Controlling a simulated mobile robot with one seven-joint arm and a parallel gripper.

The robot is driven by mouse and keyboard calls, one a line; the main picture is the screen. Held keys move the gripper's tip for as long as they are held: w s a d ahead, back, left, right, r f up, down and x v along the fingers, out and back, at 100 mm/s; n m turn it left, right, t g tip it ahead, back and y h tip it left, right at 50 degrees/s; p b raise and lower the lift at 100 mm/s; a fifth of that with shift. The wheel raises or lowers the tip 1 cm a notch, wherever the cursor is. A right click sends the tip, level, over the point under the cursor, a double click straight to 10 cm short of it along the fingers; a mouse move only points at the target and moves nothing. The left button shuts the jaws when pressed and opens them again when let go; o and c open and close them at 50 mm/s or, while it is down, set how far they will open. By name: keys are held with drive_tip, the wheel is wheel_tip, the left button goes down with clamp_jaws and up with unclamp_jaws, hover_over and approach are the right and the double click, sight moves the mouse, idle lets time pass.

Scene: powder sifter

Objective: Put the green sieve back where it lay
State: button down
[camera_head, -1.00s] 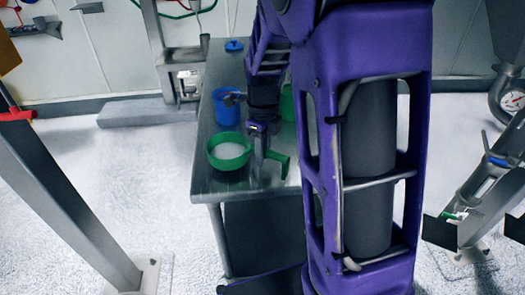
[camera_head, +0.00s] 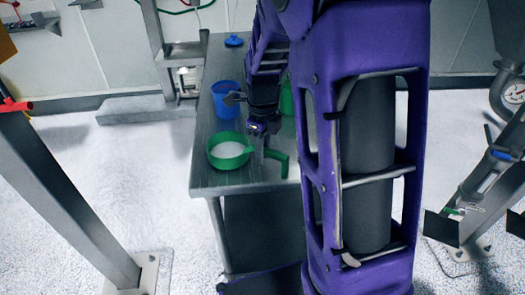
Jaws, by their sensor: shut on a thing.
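The green sieve (camera_head: 229,152) is a round green pan with a white inside, over the front left part of the steel table. I cannot tell whether the white is mesh or powder. A bent green handle (camera_head: 281,161) shows to the right of my gripper (camera_head: 265,150), in line with the pan. My gripper points down and is shut on the sieve at its handle; the fingers hide the grip point. I cannot tell whether the pan touches the table top.
The steel table (camera_head: 208,179) has a blue container (camera_head: 226,101) behind the sieve and a small blue item (camera_head: 233,41) at its far end. A green container (camera_head: 287,100) is partly hidden behind my arm. Steel posts (camera_head: 70,195) stand at the left.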

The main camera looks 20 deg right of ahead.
drive_tip(key=shift+f, duration=0.3)
drive_tip(key=c, duration=0.7)
unclamp_jaws()
drive_tip(key=shift+o, duration=0.2)
drive_tip(key=shift+r, duration=0.1)
